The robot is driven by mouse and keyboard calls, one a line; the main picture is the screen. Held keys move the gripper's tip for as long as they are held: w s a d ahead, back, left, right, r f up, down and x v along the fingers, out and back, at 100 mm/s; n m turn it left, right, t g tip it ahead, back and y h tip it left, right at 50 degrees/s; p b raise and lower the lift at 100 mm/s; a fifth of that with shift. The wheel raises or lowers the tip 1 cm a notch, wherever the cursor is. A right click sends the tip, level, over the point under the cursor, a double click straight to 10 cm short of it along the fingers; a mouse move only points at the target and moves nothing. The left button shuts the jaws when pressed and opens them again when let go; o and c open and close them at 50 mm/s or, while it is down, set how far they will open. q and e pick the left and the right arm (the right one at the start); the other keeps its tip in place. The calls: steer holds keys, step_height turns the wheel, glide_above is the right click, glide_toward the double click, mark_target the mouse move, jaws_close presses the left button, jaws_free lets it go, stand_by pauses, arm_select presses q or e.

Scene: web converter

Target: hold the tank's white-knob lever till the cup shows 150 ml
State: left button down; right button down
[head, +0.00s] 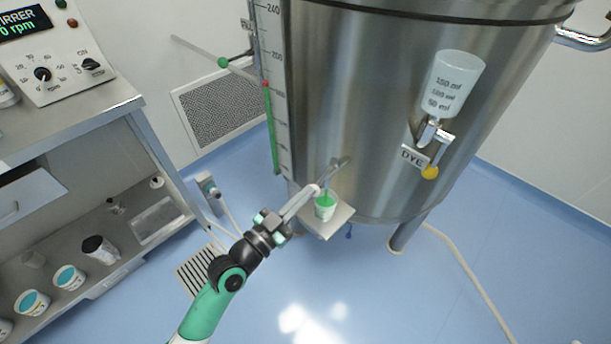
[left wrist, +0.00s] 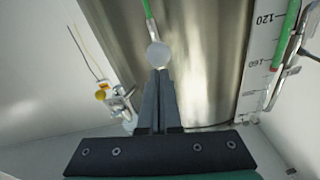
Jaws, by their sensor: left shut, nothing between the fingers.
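The steel tank (head: 330,90) has a lever with a white knob (head: 316,190) low on its front. My left gripper (head: 308,194) is shut and empty, its fingertips at the knob. In the left wrist view the closed fingertips (left wrist: 159,73) lie right at the round white knob (left wrist: 158,54); whether they press on it I cannot tell. The cup (head: 325,212), with green liquid in it, stands upright below the knob on a small shelf (head: 318,229). Its marks are too small to read. A green strip (left wrist: 148,9) shows beyond the knob. My right gripper is out of view.
A scale with a green column (head: 273,145) runs up the tank's left side. A DYE dispenser (head: 455,85) with a yellow knob (head: 430,172) is on the right. A bench (head: 75,120) with a control panel stands left. Open blue floor lies in front.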

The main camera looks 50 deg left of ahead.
arm_select(q)
steer(key=shift+f, duration=0.45)
step_height(320, 180, up, 5)
steer(key=s+p, duration=0.1)
steer(key=p, duration=0.3)
steer(key=s+d+f+b, duration=0.1)
steer(key=s+f+b, duration=0.1)
steer(key=s, duration=0.8)
steer(key=shift+s+d+b, duration=0.2)
steer(key=shift+d+b, duration=0.15)
steer(key=shift+d, duration=0.05)
steer(key=shift+f, duration=0.1)
